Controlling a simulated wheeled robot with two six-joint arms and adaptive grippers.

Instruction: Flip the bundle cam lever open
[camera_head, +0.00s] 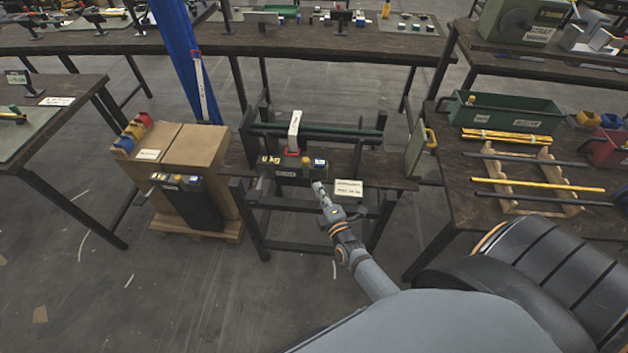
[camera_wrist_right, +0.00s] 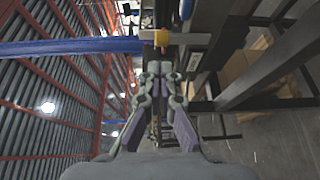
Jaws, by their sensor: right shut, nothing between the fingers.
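A bundle of green rods (camera_head: 335,133) lies across a dark stand in the middle of the head view. A pale upright lever-like bar (camera_head: 294,128) with red at its foot stands over the rods' left part; I take it as the cam lever. My right gripper (camera_head: 319,187) is shut and empty, in front of the stand and below and right of the bar, apart from it. In the right wrist view its fingers (camera_wrist_right: 160,68) are closed together, with a yellow and red part (camera_wrist_right: 171,38) just beyond them. My left gripper is not in view.
A scale display (camera_head: 270,160) and a white label card (camera_head: 348,188) sit at the stand's front. A blue post (camera_head: 183,55) rises behind left, near cardboard boxes (camera_head: 190,150). A rod rack (camera_head: 525,180) and green bin (camera_head: 505,112) occupy the right table.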

